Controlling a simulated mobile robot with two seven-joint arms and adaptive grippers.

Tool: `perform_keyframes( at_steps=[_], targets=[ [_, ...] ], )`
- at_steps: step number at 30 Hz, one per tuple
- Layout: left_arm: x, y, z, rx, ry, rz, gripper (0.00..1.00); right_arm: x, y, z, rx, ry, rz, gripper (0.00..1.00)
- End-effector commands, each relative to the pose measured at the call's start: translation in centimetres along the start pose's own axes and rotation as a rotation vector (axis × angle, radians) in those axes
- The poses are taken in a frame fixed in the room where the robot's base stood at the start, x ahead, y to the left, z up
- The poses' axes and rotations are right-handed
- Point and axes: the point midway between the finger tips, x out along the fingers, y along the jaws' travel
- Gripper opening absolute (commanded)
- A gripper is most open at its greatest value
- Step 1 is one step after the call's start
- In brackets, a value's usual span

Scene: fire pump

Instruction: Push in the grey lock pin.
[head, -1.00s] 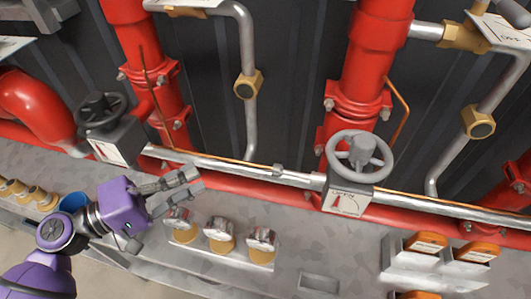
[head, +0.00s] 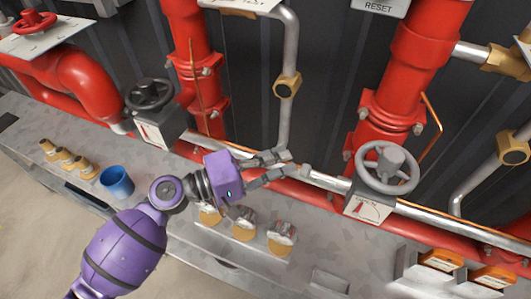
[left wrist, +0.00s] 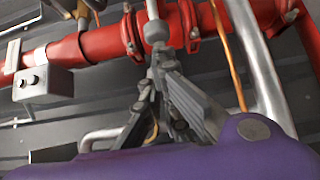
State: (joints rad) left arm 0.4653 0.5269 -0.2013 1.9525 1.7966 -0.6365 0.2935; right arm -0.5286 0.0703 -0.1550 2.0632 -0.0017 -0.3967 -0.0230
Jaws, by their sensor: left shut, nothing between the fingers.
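The grey lock pin (head: 304,171) is a small grey knob on the grey pipe between the two valves. In the left wrist view, a rounded grey knob (left wrist: 155,31), apparently the pin, stands just beyond the fingertips. My left gripper (head: 283,163) is shut and empty, its fingers pointing right at the pin and very close to it. I cannot tell whether they touch. The fingers also show in the left wrist view (left wrist: 162,68). The pin's shaft is hard to make out. My right gripper is out of view.
A grey handwheel valve (head: 387,167) stands right of the pin, and a black handwheel valve (head: 150,94) stands left. Red pipes (head: 410,70) rise behind. Below my gripper sit several brass fittings (head: 281,238); a blue cup (head: 117,181) stands at left.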

Motion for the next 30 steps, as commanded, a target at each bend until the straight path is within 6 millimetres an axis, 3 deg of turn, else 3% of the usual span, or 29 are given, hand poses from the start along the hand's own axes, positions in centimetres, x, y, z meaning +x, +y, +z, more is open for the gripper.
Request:
perform_keyframes(
  at_steps=[11,19,30],
  targets=[
    [0.2,0.0,0.3,-0.001,-0.001,0.000,0.00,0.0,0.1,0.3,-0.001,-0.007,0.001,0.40],
    [2.7,0.1,2.7,0.000,-0.001,0.002,0.00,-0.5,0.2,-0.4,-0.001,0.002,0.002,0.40],
    [2.9,0.0,3.0,-0.001,-0.004,0.002,0.00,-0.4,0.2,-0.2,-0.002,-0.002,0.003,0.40]
  ],
)
